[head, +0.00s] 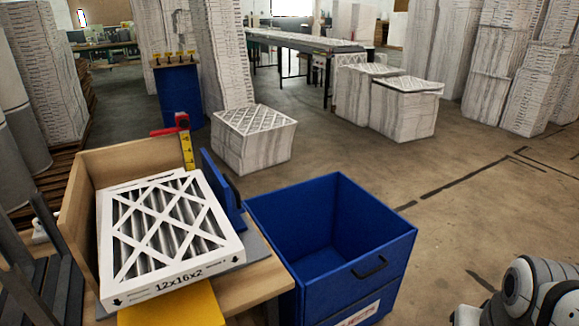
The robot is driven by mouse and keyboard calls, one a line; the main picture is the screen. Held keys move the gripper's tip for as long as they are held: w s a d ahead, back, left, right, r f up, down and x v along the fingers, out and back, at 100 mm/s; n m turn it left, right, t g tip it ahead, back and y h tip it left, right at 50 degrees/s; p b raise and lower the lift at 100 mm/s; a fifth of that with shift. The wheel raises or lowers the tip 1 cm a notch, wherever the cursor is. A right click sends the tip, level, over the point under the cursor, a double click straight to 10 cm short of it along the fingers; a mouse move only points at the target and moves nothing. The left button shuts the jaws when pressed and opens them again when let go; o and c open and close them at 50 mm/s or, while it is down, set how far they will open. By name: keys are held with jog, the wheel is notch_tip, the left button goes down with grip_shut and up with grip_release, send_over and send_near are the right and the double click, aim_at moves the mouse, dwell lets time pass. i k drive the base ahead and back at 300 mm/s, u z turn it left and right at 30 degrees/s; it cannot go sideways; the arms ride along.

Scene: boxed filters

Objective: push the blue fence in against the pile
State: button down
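The blue fence (219,188) stands upright on the wooden bench, along the right side of the pile. The pile of white-framed filters (165,235) lies flat, its top one marked 12x16x2. The pile hides the fence's lower left part. At the back, the fence looks a little apart from the pile; nearer the front I cannot tell whether they touch. Only a grey and white part of my arm shows at the bottom right, well away from the fence. My gripper is out of view.
A wooden wall (80,200) backs the pile on the left. A red and yellow measure (186,145) stands behind it. A yellow plate (175,305) is in front. An open blue bin (350,285) stands right of the bench. Floor (470,215) beyond is clear.

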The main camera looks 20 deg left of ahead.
aim_at(228, 195)
jog(key=u, duration=0.75)
jog(key=i, duration=1.25)
jog(key=u, duration=0.85)
jog(key=k, duration=0.65)
jog(key=u, duration=0.25)
jog(key=i, duration=0.7)
jog(key=z, duration=0.15)
